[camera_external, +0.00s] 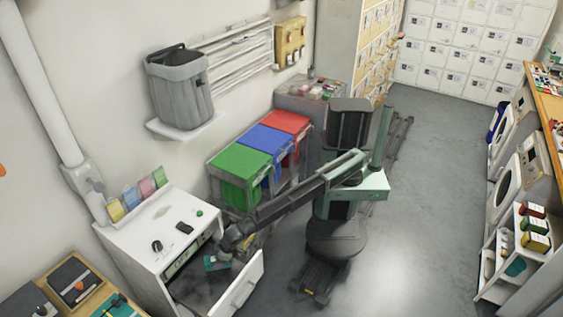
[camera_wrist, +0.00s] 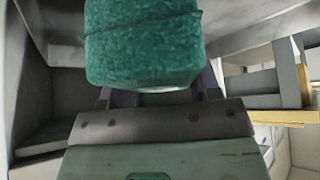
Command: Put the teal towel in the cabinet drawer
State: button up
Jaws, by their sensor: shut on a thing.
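The teal towel (camera_wrist: 143,45) is a rolled, fuzzy bundle at the top middle of the wrist view, held in my gripper (camera_wrist: 150,97). In the external view my gripper (camera_external: 220,262) is low at the white cabinet (camera_external: 140,262), with a small teal patch of the towel (camera_external: 211,263) at its end. The cabinet's pulled-out drawer (camera_external: 240,284) is open, its white front facing right. My gripper is shut on the towel at the drawer's opening. I cannot tell whether the towel touches the drawer floor.
Green (camera_external: 240,163), blue (camera_external: 266,142) and red (camera_external: 287,122) lidded bins stand behind my arm. The grey floor (camera_external: 400,240) to the right is clear.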

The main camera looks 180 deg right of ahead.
notch_tip(320, 180, down, 7)
jog(key=b, duration=0.4)
jog(key=shift+r+b, duration=0.15)
jog(key=shift+b, duration=0.15)
jog(key=shift+r, duration=0.2)
jog(key=shift+f, duration=0.2)
jog(key=o, duration=1)
jog(key=shift+r, duration=0.15)
jog(key=shift+a+r+p, duration=0.15)
jog(key=shift+r+p, duration=0.25)
jog(key=shift+p, duration=0.1)
jog(key=p+v, duration=0.6)
jog(key=v, duration=0.1)
jog(key=shift+f, duration=0.15)
